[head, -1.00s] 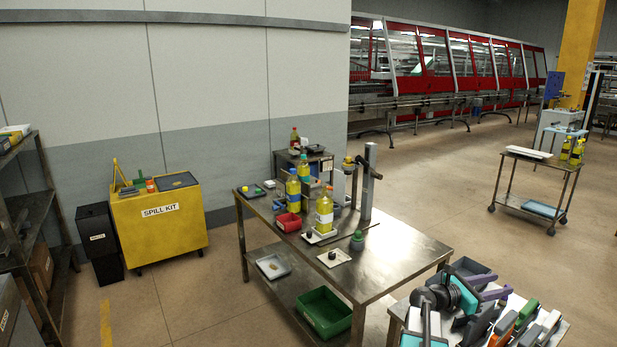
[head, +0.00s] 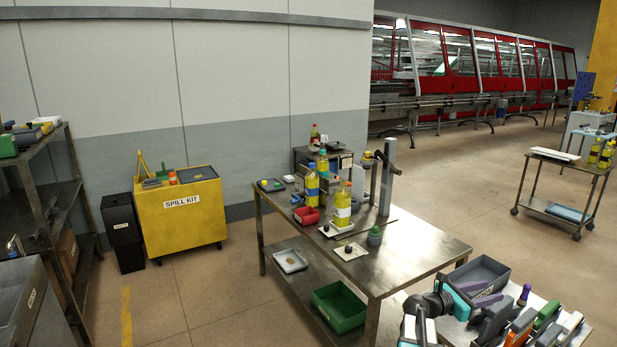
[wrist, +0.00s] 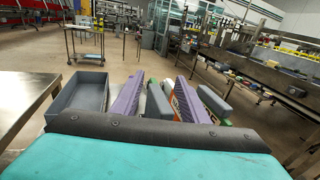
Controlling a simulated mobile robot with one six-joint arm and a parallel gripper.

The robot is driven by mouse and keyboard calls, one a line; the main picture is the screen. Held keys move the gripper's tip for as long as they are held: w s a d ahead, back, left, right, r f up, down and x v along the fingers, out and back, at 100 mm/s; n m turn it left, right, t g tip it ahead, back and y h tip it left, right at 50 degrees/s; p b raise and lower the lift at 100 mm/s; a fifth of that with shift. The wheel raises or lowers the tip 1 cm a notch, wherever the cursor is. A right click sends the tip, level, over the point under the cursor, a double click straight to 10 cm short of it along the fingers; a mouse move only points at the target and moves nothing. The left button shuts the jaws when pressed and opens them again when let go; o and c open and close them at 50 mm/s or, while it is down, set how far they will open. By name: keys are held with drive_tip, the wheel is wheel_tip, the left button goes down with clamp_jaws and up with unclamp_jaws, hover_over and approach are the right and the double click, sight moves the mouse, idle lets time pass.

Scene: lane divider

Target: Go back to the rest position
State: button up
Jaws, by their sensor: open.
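My gripper (head: 494,288) is at the lower right of the head view, with a teal body and two purple fingers. The fingers are apart with nothing between them. They also show in the wrist view (wrist: 160,88), pointing away from the camera. My gripper is above or close in front of a tray (head: 575,333) of tools on a side cart. A grey open bin (head: 492,268) stands just beyond the fingers, and shows on the left in the wrist view (wrist: 82,92). Whether the fingers touch anything is unclear.
A steel table (head: 425,248) with yellow bottles (head: 342,208), a red bin (head: 307,215) and a post (head: 386,180) stands ahead. A green crate (head: 338,308) is on its lower shelf. A yellow spill kit (head: 182,220) and shelving (head: 50,190) are left.

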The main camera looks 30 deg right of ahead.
drive_tip(key=w+a+f+n+t+y+b, duration=0.2)
drive_tip(key=w+a+f+b, duration=0.3)
drive_tip(key=a+f, duration=0.7)
drive_tip(key=w+a+f+n+t+y+b, duration=0.15)
drive_tip(key=w+a+f+b, duration=0.45)
drive_tip(key=f, duration=1)
drive_tip(key=a+f+m+y+b, duration=0.1)
drive_tip(key=a+f+y, duration=0.1)
drive_tip(key=a+f, duration=1.1)
drive_tip(key=s+a+f+m+g+y+b, duration=0.1)
drive_tip(key=s+a+f+m+y+b, duration=0.1)
drive_tip(key=s+a+f, duration=0.35)
drive_tip(key=s+a+f+m+y+b, duration=0.2)
drive_tip(key=s+a+f, duration=0.1)
drive_tip(key=a+f, duration=0.6)
drive_tip(key=s+a+f+m+g+y+b, duration=0.1)
drive_tip(key=s+a+f+m+y+b, duration=0.1)
drive_tip(key=s+a+f, duration=0.4)
drive_tip(key=s+a+f+m+g+y, duration=0.1)
drive_tip(key=s+a+m+y, duration=0.2)
drive_tip(key=a+m, duration=0.3)
drive_tip(key=s+a+f+m+g+y, duration=0.2)
drive_tip(key=s+a+m, duration=0.3)
drive_tip(key=a, duration=0.3)
drive_tip(key=shift+a+m+y+b, duration=0.35)
drive_tip(key=shift+m+y, duration=0.1)
drive_tip(key=shift+m, duration=0.2)
drive_tip(key=shift+f, duration=0.1)
